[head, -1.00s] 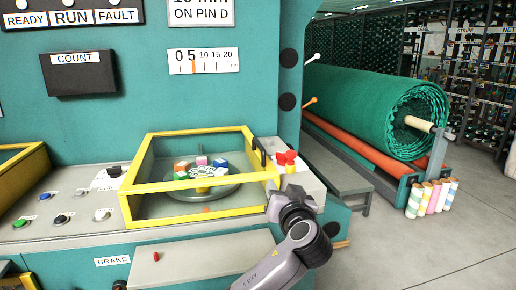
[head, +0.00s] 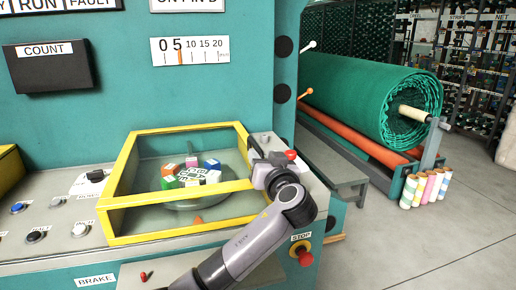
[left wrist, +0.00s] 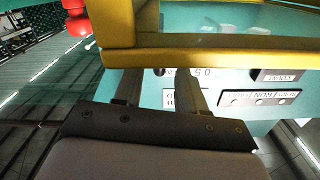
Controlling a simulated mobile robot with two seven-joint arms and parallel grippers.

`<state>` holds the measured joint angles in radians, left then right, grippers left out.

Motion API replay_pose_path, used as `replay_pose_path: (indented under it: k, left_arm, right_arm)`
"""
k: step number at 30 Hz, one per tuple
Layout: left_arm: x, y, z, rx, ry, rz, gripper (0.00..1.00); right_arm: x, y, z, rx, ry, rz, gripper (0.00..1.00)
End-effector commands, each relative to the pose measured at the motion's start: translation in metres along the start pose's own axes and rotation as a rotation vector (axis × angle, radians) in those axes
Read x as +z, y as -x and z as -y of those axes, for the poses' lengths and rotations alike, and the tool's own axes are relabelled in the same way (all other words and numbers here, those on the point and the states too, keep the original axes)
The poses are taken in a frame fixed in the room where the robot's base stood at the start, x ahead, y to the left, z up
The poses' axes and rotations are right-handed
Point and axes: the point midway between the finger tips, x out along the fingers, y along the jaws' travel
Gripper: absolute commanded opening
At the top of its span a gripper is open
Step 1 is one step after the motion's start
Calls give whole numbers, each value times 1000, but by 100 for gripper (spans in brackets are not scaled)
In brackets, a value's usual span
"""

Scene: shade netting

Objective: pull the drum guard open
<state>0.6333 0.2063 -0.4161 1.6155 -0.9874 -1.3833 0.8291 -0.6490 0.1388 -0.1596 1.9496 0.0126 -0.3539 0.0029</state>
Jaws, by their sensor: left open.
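The drum guard (head: 180,232) is a clear box with a yellow frame, sitting closed over a round drum (head: 188,202) with coloured blocks on it. In the head view my left gripper (head: 268,160) is at the guard's right side, near its front right corner, and covers the place where a dark handle would show. In the left wrist view my left gripper (left wrist: 158,82) is open, its two fingers apart with nothing seen between them. The guard's yellow frame (left wrist: 220,55) crosses just beyond the fingertips; I cannot tell whether they touch. My right gripper is not in view.
Red knobs (head: 291,155) stand close right of the gripper. A red stop button (head: 304,256) is on the machine's front right. Buttons (head: 80,230) line the panel at left.

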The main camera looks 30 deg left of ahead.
Motion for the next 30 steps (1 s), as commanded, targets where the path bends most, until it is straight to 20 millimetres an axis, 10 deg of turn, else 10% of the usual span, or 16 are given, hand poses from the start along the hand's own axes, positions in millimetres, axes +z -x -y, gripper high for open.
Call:
replay_pose_path:
  k: [19, 24, 30]
  left_arm:
    - [0, -42, 0, 2, 0, 0, 40]
    - [0, -42, 0, 2, -1, 0, 0]
    - [0, -42, 0, 1, -1, 0, 0]
  right_arm:
    - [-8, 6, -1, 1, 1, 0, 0]
    - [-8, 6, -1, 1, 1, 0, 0]
    - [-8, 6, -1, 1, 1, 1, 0]
